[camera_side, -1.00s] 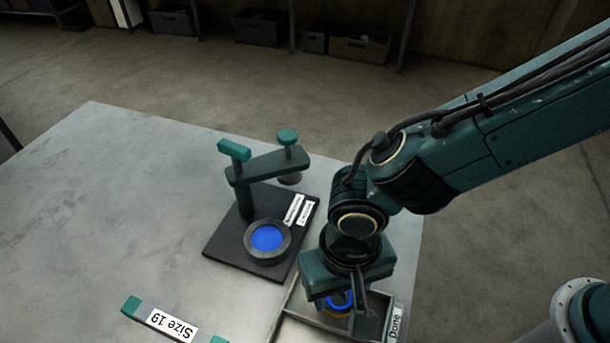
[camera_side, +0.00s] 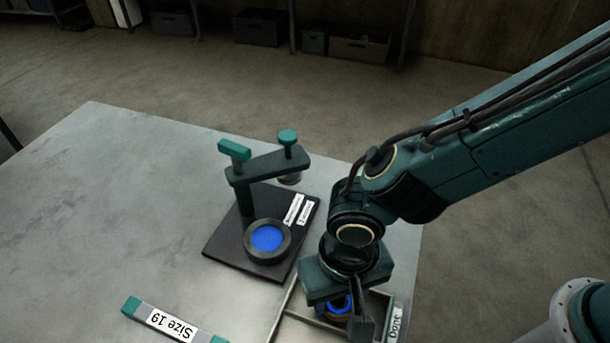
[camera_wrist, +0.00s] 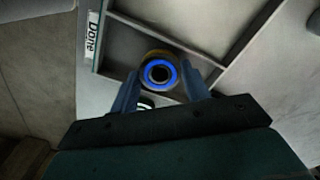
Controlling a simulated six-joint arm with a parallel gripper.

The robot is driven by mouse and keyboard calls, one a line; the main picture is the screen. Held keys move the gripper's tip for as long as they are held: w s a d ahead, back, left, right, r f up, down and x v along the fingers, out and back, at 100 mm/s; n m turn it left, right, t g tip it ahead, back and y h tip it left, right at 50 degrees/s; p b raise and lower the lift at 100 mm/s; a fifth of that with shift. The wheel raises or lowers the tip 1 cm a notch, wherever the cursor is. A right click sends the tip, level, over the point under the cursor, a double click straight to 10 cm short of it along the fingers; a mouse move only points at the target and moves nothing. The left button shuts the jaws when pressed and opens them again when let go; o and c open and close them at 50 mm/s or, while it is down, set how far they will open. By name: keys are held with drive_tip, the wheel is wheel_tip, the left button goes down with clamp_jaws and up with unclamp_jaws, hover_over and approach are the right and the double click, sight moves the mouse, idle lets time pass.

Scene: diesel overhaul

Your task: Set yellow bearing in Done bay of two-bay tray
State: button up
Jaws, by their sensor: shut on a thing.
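The bearing (camera_wrist: 159,74) sits between the two fingers of my gripper (camera_wrist: 163,92) in the wrist view. It shows a bright blue ring around a dark bore, with a yellow outer edge partly visible. My gripper is shut on it, inside the outline of the bay marked "Done" (camera_wrist: 92,35). In the side view, the bearing (camera_side: 341,305) is partly hidden by my gripper (camera_side: 345,318). The two-bay tray (camera_side: 378,297) lies under my gripper at the table's near right. I cannot tell whether the bearing touches the tray floor.
A press-like fixture (camera_side: 265,165) stands on a dark base plate left of the tray, with a round blue-filled cup (camera_side: 267,238) on it. A "Size 19" gauge (camera_side: 172,325) lies at the front. The table's left side is clear.

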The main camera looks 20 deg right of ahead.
drive_tip(key=shift+f, duration=0.35)
idle(0.4)
drive_tip(key=o, duration=1.2)
drive_tip(key=shift+c, duration=0.2)
drive_tip(key=shift+r, duration=0.15)
drive_tip(key=shift+o, duration=0.2)
drive_tip(key=shift+r, duration=3.4)
wheel_tip(320, 180, up, 4)
